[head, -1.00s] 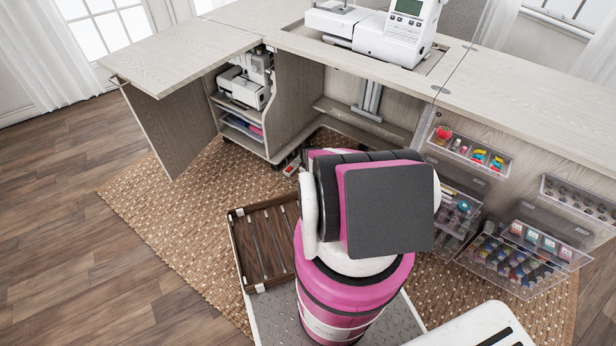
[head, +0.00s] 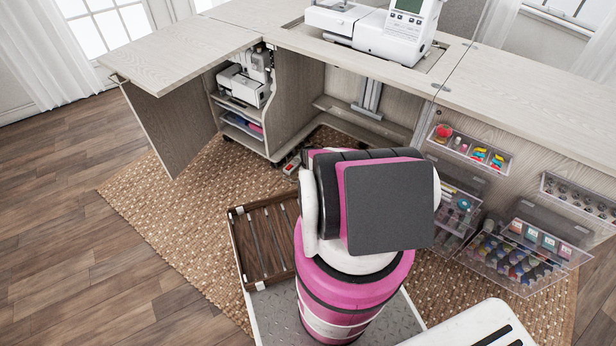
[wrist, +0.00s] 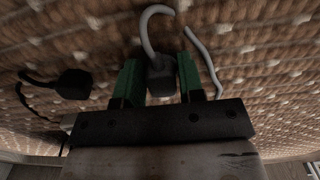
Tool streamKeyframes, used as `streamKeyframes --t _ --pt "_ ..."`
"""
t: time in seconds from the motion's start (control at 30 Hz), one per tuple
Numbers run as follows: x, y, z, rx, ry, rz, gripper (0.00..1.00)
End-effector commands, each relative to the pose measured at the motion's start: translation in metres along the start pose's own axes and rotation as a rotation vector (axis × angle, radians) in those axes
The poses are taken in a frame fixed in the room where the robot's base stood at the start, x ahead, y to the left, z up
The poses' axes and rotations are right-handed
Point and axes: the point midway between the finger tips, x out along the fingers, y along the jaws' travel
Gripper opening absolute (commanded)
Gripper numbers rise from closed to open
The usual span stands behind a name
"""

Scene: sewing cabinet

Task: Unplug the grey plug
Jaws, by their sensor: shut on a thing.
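The grey plug (wrist: 160,76) sits between the two green fingers of my gripper (wrist: 158,82) in the wrist view. The gripper is shut on it. A grey cable (wrist: 150,32) curves up from the plug, and another piece of grey cable (wrist: 205,58) runs to its right. I cannot tell whether the plug is still in a socket, as its far end is hidden. In the head view my arm hides the gripper and the grey plug. A small power strip with a red part (head: 291,167) shows on the floor just left of my arm.
A black plug (wrist: 75,84) with a dark cable is left of the gripper, over the woven rug (wrist: 250,60). The sewing cabinet (head: 287,105) stands close ahead, its door (head: 172,132) open. A wooden tray (head: 265,243) is beside my arm. Clear drawers (head: 525,255) stick out at right.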

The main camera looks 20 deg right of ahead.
Motion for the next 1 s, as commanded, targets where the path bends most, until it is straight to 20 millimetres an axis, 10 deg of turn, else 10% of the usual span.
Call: streamKeyframes --t 0.1,0.13,0.2,0.67,1.0 --pt "0.002 0.0 0.0 0.0 0.0 0.0 0.0" --pt "0.002 0.0 0.0 0.0 0.0 0.0 0.45" --pt "0.002 0.0 0.0 0.0 0.0 0.0 0.65" --pt "-0.007 -0.001 0.001 0.0 0.0 0.0 0.65" --pt "-0.06 -0.002 0.002 0.0 0.001 0.001 0.65"
